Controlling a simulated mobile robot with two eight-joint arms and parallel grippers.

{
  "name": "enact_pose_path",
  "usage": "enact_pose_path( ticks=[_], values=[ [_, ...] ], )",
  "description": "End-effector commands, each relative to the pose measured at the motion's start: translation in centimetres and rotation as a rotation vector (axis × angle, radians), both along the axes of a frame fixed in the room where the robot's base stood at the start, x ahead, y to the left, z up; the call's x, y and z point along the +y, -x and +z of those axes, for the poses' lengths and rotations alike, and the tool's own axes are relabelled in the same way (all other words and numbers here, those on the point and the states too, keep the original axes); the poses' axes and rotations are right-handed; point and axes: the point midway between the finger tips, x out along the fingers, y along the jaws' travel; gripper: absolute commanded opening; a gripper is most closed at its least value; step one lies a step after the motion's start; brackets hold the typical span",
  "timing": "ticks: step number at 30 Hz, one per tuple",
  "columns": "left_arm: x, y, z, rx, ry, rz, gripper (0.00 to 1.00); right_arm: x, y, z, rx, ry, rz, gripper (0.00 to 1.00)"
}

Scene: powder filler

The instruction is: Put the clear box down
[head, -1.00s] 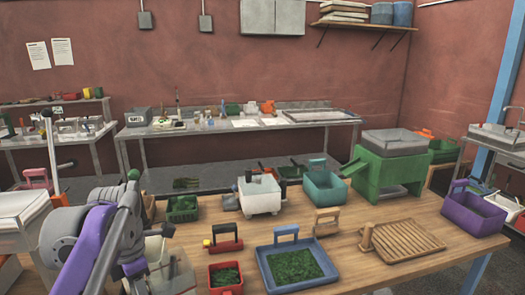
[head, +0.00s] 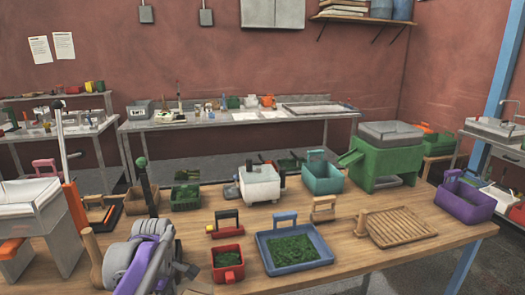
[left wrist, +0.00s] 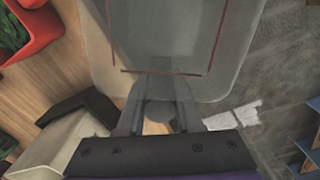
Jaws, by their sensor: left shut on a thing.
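In the left wrist view the clear box (left wrist: 165,25), see-through and greyish with thin red lines, fills the top middle. My left gripper (left wrist: 160,88) is shut on its near side. Wood shows to the left of the box and grey floor to the right, so it seems to be held near the table's edge. I cannot tell whether it touches anything below. In the head view my purple and grey left arm is at the lower left, and its gripper and the box cannot be made out clearly. My right gripper is not in view.
On the wooden table (head: 350,268) are a red bin (head: 227,265), a blue tray (head: 262,246), a slatted wooden board (head: 396,226), a teal bin (head: 323,178) and a purple bin (head: 466,203). A green machine (head: 384,160) stands at the back right. The front right of the tabletop is clear.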

Motion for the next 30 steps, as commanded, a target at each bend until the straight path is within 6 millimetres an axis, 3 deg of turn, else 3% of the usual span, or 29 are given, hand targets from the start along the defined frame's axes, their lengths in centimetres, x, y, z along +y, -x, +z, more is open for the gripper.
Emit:
enact_pose_path(
  ticks=[9,15,21,30],
  values=[
    [-2.7,-1.6,-10.4,-0.001,-0.002,-0.762,0.00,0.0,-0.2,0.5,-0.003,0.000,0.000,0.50],
    [-4.3,-1.1,-15.5,-0.001,-0.002,-1.171,0.00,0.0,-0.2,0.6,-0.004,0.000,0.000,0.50],
    [-5.1,-0.6,-18.1,-0.001,-0.002,-1.402,0.00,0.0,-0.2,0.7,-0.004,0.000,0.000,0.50],
    [-5.3,-0.4,-18.7,-0.001,-0.002,-1.458,0.00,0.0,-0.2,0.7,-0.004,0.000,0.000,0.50]
  ],
)
